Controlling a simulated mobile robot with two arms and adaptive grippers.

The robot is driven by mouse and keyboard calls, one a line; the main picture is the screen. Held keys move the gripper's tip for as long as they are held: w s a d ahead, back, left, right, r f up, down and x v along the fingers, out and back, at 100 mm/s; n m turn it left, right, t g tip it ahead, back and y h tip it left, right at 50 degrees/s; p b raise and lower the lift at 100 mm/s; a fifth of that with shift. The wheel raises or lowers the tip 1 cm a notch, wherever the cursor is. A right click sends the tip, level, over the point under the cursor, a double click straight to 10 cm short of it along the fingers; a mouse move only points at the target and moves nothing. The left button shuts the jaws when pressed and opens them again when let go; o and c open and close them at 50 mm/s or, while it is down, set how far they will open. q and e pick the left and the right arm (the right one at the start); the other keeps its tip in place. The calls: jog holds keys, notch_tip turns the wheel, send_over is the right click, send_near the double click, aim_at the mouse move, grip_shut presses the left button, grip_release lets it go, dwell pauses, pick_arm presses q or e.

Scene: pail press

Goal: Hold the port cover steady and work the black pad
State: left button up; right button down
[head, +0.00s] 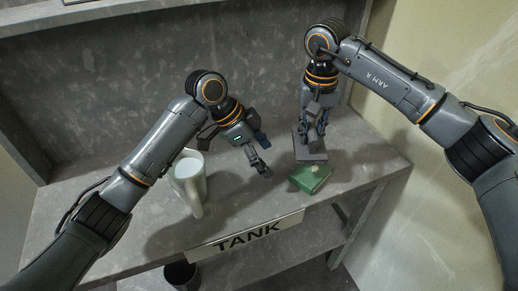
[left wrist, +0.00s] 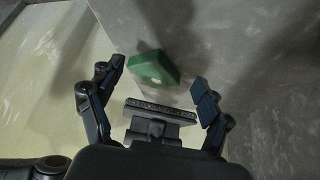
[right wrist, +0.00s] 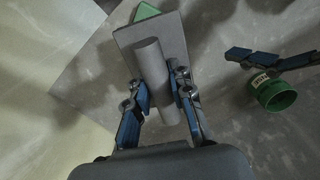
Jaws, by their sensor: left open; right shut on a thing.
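My right gripper (head: 314,134) is shut on the round grey bar (right wrist: 152,72) of a flat grey plate (head: 312,156), which may be the port cover. In the right wrist view the fingers (right wrist: 162,92) sit on both sides of the bar. The plate is over the table, just behind a green block (head: 311,178) with a pale spot on top. My left gripper (head: 263,152) is open and empty, left of the plate. The green block also shows beyond its spread fingers in the left wrist view (left wrist: 152,70). I cannot pick out a black pad.
A pale jug (head: 188,182) stands on the grey table (head: 140,215) at the left. A TANK sign (head: 246,236) is on the front edge. A dark bin (head: 182,276) is below. The right wrist view shows a labelled green round container (right wrist: 277,97). A wall (head: 450,60) is at the right.

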pick_arm(q)
jog(key=x, duration=0.7)
jog(key=shift+d+f, duration=0.2)
jog(key=shift+f, duration=0.05)
grip_shut()
jog(key=c, duration=1.2)
grip_release()
jog(key=shift+o, duration=0.2)
jog(key=shift+a+r, duration=0.1)
jog(key=shift+r, duration=0.05)
